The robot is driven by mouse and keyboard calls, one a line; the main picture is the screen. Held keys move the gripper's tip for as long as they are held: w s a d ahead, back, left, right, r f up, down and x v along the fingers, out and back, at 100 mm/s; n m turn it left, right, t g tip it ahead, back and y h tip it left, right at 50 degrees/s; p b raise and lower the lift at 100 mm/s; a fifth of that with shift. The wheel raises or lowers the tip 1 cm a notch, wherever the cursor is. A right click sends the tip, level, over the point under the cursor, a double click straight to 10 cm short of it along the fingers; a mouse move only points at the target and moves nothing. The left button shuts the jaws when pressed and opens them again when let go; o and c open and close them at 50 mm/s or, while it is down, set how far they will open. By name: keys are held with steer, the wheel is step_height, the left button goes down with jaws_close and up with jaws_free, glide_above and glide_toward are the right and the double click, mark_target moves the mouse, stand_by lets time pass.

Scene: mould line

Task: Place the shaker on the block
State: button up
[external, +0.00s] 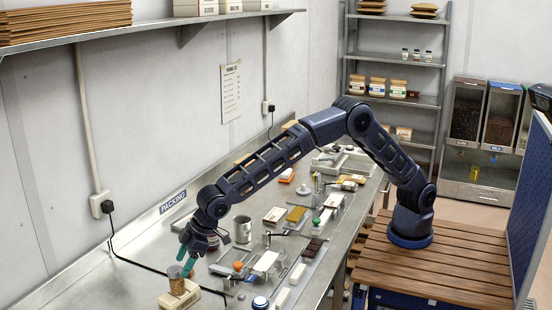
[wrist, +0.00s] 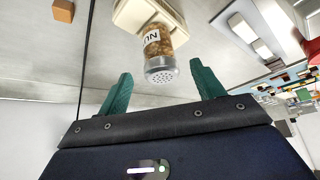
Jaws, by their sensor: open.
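The shaker (external: 176,279) is a small clear jar of brown contents with a pale label and a perforated grey lid. It stands upright on the cream block (external: 192,293) at the near end of the steel bench. In the wrist view the shaker (wrist: 157,47) has its lid towards me and its base against the block (wrist: 128,18). My gripper (external: 185,261) is open just above it. Its teal fingers lie on either side of the lid in the wrist view, with a visible gap on each side. The contact under the shaker's base is partly hidden.
A metal mug (external: 242,229) stands further along the bench. Beyond it are several moulds, bars and small tools. A black cable (external: 140,268) runs across the bench to the left. A small brown object (wrist: 63,10) lies apart from the block. Bare steel surrounds the block's left side.

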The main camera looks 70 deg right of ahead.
steer(key=v, duration=0.5)
steer(key=shift+s+d+r, duration=0.1)
steer(key=shift+r, duration=0.2)
